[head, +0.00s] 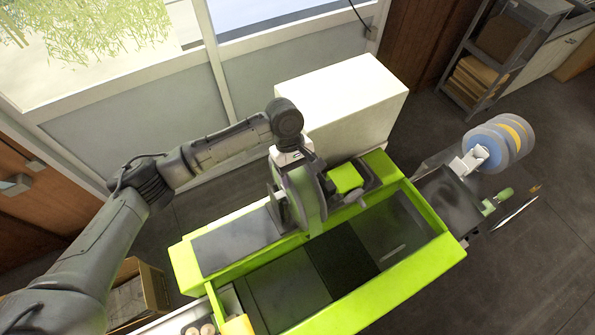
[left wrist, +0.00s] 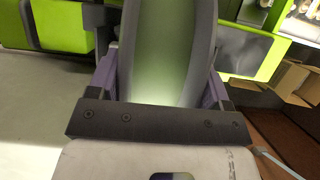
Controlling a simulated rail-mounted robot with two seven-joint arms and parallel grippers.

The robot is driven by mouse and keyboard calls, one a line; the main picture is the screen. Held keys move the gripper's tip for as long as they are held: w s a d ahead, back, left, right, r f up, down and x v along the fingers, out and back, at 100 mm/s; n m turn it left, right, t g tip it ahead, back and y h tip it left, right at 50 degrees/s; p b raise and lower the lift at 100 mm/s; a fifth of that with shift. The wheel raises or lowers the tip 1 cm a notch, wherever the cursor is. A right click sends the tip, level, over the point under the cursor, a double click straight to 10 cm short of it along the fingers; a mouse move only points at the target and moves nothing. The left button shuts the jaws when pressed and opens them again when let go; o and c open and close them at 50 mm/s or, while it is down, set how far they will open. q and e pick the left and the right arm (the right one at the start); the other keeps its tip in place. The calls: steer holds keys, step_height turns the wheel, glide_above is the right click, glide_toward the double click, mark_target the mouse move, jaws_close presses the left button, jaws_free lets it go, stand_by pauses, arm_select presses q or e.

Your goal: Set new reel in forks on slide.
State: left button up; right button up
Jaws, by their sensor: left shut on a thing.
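My left gripper (head: 290,178) is over the middle of the green machine, shut on a grey-green reel. The reel (head: 309,204) stands on edge, with its lower rim close to the machine's top. In the left wrist view the reel (left wrist: 168,55) is a broad greenish band with a dark rim, between the purple fingers (left wrist: 168,88). A green block with dark fittings (head: 346,177) is just right of the reel; I cannot make out the forks or slide, or whether the reel touches them. My right gripper is not in view.
The green machine frame (head: 400,290) has dark belt sections in front. Blue and orange discs (head: 497,142) are on a mount at its right end. A white box (head: 345,100) stands behind. A cardboard box (head: 135,295) is at lower left, and a shelf rack (head: 505,50) at upper right.

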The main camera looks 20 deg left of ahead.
arm_select(q)
steer(key=o, duration=1.7)
steer(key=shift+w+a+r, duration=0.2)
steer(key=shift+r, duration=0.25)
steer(key=shift+b+v, duration=1.7)
steer(key=shift+v, duration=4.7)
